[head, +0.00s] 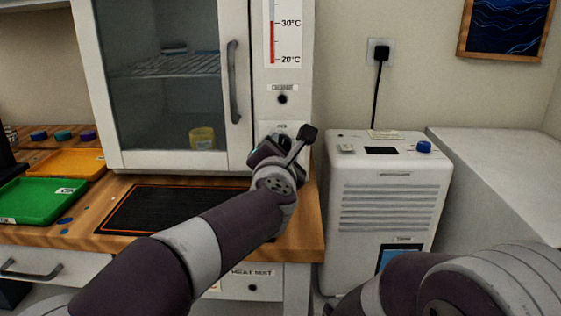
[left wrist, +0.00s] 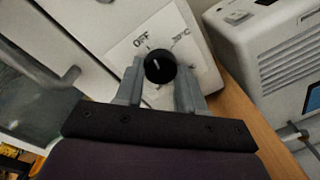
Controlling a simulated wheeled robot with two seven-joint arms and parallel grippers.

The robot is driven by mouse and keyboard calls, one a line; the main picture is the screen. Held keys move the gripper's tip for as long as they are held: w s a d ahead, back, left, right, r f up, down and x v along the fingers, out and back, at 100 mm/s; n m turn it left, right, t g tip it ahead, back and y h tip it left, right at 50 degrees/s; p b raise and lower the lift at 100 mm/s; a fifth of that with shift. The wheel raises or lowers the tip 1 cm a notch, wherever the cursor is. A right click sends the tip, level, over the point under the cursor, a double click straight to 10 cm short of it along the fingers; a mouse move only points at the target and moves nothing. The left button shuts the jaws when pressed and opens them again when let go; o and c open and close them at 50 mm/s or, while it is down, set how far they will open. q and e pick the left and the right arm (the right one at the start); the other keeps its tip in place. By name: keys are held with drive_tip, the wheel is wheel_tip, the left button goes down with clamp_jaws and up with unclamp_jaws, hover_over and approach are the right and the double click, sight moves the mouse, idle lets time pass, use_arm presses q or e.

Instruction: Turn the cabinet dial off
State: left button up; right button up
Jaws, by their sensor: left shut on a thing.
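The cabinet dial is a round black knob (left wrist: 160,66) on a white panel (left wrist: 120,55) of the cabinet (head: 155,160). Its white pointer line points up, slightly left, roughly toward the printed OFF mark; another mark, partly legible, is up and right of it. My left gripper (left wrist: 160,82) has its two grey fingers on either side of the knob, shut on it. In the head view my left gripper (head: 276,150) is at the lower part of the cabinet's right panel and hides the knob. My right gripper is out of view.
The glass cabinet door with its grey handle (head: 233,82) is closed, left of the panel. A white unit with a blue knob (head: 424,147) stands to the right. On the wooden bench are a black mat (head: 150,212), a green tray (head: 45,219) and an orange tray (head: 98,164).

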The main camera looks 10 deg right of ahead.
use_arm(q)
drive_tip(key=shift+f+n+b, duration=0.1)
drive_tip(key=shift+n+b, duration=0.6)
drive_tip(key=shift+n, duration=0.3)
drive_tip(key=o, duration=1)
drive_tip(key=shift+o, duration=0.2)
drive_tip(key=v, duration=1.2)
drive_tip(key=shift+s+a, duration=0.2)
drive_tip(key=shift+s, duration=0.1)
